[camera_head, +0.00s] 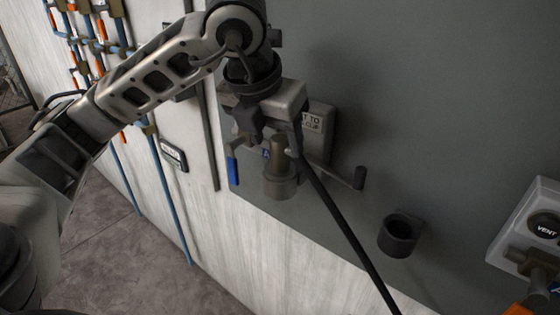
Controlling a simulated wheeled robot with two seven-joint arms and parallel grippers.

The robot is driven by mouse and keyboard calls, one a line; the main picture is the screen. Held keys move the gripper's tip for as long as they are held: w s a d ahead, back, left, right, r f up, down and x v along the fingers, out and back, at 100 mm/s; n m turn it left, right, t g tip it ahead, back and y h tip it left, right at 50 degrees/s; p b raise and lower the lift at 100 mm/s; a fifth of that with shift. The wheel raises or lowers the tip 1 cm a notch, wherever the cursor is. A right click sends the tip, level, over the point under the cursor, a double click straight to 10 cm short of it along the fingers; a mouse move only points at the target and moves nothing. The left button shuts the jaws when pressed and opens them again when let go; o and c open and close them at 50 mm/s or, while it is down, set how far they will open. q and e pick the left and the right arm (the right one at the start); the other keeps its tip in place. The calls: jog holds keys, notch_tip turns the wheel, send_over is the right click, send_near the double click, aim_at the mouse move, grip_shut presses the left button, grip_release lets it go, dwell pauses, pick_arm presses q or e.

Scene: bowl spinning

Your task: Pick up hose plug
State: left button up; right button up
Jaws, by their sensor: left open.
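My left gripper (271,142) is in front of the grey wall panel, pointing down, with its jaws open. Just below and between its fingers is a brownish metal cylindrical fitting (280,182); I cannot tell whether it is the hose plug or part of the valve, or whether the fingers touch it. A black hose or rod (345,228) runs from beside the right finger down to the bottom edge. A blue handle (233,168) hangs left of the fitting. The gripper hides the fitting's upper part. My right gripper is not in view.
An empty black cup-shaped holder (399,236) is fixed to the panel at lower right. A white plate marked VENT (516,222) with a metal fitting stands at the right edge. Blue pipes (167,205) run down the wall at left. The upper right panel is bare.

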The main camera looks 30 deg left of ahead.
aim_at(281, 151)
pick_arm(q)
jog(key=x, duration=0.3)
jog(key=shift+w+d+f+p, duration=0.1)
jog(key=shift+w+f+p, duration=0.1)
jog(key=shift+f+p, duration=0.1)
jog(key=shift+w+f, duration=0.1)
jog(key=shift+f, duration=0.1)
jog(key=c, duration=0.8)
jog(key=shift+c, duration=0.2)
jog(key=shift+r, duration=0.15)
